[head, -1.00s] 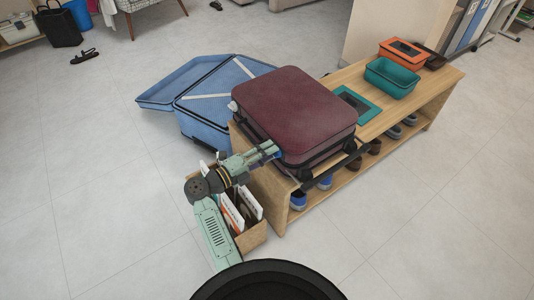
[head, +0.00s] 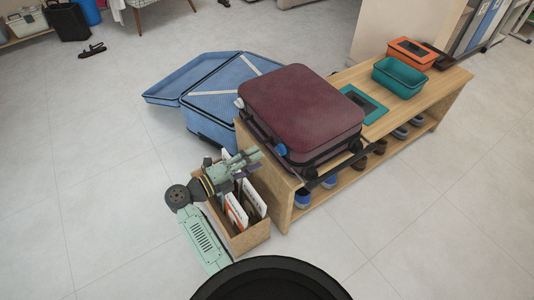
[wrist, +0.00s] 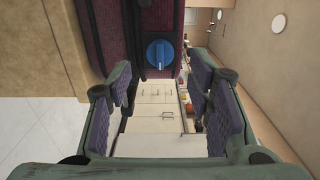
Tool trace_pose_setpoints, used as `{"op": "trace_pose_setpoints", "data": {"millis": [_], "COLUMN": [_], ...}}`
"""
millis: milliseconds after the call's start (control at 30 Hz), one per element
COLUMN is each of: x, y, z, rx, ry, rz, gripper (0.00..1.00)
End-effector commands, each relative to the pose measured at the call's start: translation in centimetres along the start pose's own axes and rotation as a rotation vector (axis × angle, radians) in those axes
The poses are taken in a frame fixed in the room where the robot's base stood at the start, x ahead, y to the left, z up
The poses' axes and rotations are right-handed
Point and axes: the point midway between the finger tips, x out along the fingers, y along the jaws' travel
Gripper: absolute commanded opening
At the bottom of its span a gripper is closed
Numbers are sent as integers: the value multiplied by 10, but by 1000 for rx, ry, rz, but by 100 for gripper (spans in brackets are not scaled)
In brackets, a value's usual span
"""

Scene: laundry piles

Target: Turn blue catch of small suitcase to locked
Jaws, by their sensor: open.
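The small suitcase (head: 305,100) is maroon with dark trim and lies flat on the wooden bench. Its blue catch (head: 281,150) is a round knob on the side facing my gripper. In the wrist view the blue catch (wrist: 160,53) sits on the suitcase's dark edge, with a ridge that seems to run up and down the picture. My gripper (head: 260,159) is open and empty, a little apart from the catch. In the wrist view my gripper's fingers (wrist: 160,85) are spread, with the catch beyond the gap. I cannot tell whether the catch is locked.
The wooden bench (head: 440,92) holds a teal bin (head: 400,76), an orange box (head: 411,52) and a teal-framed tray (head: 362,104), with shoes on its lower shelf. A wooden box (head: 247,238) of papers stands below my gripper. An open blue suitcase (head: 205,120) lies behind.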

Motion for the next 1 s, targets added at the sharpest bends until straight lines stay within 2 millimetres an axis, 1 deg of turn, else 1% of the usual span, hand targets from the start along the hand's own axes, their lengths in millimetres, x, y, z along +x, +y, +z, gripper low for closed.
{"op": "trace_pose_setpoints", "data": {"millis": [33,100,200,300,433,900,967,1000], "x": [-11,-24,-38,-46,-50,-50,-50,-51], "y": [0,0,0,0,0,0,-4,-10], "z": [1,1,1,0,0,0,2,6], "rx": [0,0,-1,-1,-1,0,8,21], "ry": [-4,-3,-2,0,2,1,-7,-21], "rz": [-1,-1,-1,-1,0,-1,-7,-17], "gripper": [47,47,47,47,47,47,47,47]}}
